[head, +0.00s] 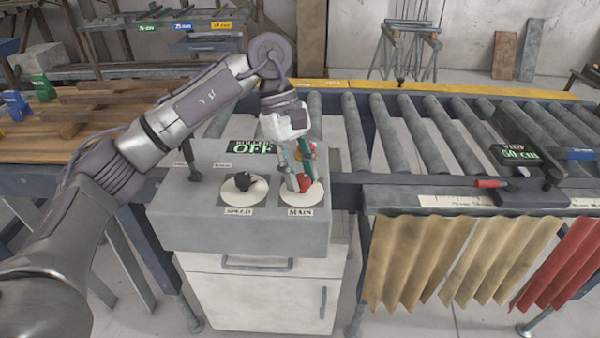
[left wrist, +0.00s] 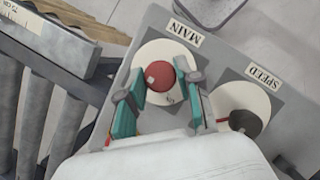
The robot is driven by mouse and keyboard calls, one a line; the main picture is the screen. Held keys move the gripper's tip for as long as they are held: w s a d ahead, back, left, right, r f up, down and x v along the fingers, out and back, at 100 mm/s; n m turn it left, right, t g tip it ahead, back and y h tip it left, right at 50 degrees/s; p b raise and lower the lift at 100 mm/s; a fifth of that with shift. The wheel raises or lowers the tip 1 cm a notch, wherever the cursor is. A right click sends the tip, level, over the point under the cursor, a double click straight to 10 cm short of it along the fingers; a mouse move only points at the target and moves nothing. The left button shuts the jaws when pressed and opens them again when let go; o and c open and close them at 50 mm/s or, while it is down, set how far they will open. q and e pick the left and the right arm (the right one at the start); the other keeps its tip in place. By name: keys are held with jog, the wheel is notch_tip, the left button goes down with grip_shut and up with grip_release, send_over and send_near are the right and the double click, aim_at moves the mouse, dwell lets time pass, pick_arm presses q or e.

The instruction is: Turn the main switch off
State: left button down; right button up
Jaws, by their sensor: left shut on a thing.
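The main switch is a red knob (head: 305,183) on a white round plate above the label MAIN, on top of the grey control box (head: 185,225). In the left wrist view the red knob (left wrist: 159,75) sits between the fingertips. My left gripper (head: 298,184) reaches down onto it, shut on the knob, with its green-padded fingers (left wrist: 160,92) on either side. The fingers hide part of the knob in the head view. My right gripper is not in view.
A black speed knob (head: 242,181) stands left of the main switch, with a black lever (head: 190,160) farther left. A dark display (head: 252,148) behind reads OFF in green. A roller conveyor (head: 430,125) runs to the right, with a 50 cm display (head: 518,154).

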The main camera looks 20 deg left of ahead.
pick_arm(q)
jog(key=c, duration=0.8)
grip_release()
jog(key=v, duration=1.2)
